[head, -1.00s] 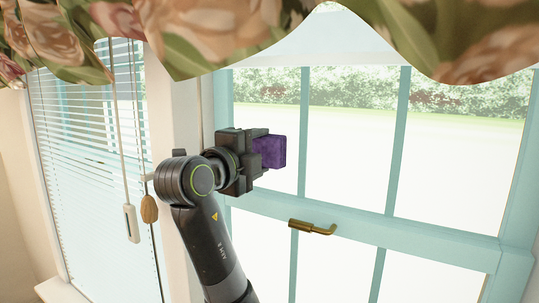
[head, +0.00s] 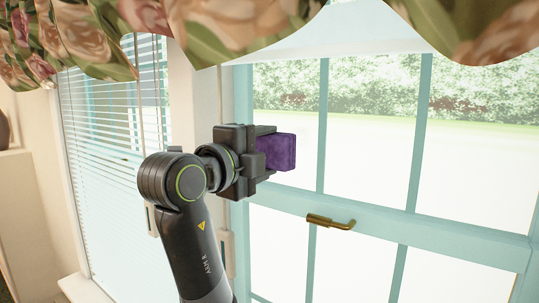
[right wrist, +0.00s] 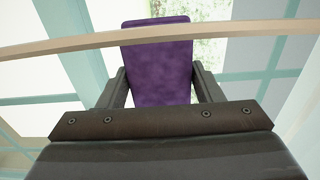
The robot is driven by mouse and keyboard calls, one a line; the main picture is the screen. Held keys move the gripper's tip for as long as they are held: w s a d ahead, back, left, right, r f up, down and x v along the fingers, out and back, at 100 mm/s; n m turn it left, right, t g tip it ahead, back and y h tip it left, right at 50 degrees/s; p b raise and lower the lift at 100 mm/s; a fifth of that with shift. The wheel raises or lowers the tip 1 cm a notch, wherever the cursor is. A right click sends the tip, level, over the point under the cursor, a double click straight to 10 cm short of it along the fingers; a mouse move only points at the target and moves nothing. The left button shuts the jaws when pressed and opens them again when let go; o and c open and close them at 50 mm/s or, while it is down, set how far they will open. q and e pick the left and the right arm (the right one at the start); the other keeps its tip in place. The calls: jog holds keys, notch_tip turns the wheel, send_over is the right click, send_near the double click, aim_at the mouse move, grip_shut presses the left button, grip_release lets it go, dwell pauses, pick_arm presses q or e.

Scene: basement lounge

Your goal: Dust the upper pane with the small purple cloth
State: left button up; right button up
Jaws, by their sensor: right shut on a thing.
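The small purple cloth (head: 277,152), a thick block-like pad, is held in my right gripper (head: 256,155), which is shut on it. In the head view it is in front of the left part of the upper pane (head: 370,150), near the left frame and above the middle rail. Whether it touches the glass cannot be told. In the right wrist view the cloth (right wrist: 158,75) stands between the fingers of my right gripper (right wrist: 158,90). My left gripper is not in view.
A brass handle (head: 330,221) sits on the teal middle rail. A floral valance (head: 240,25) hangs above the arm. White blinds (head: 110,160) cover the window at left. A pale tan strip (right wrist: 60,48) crosses before the cloth in the wrist view.

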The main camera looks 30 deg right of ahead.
jog(key=b+v, duration=0.1)
jog(key=v, duration=0.2)
dwell(0.5)
jog(key=shift+d, duration=0.1)
dwell(0.3)
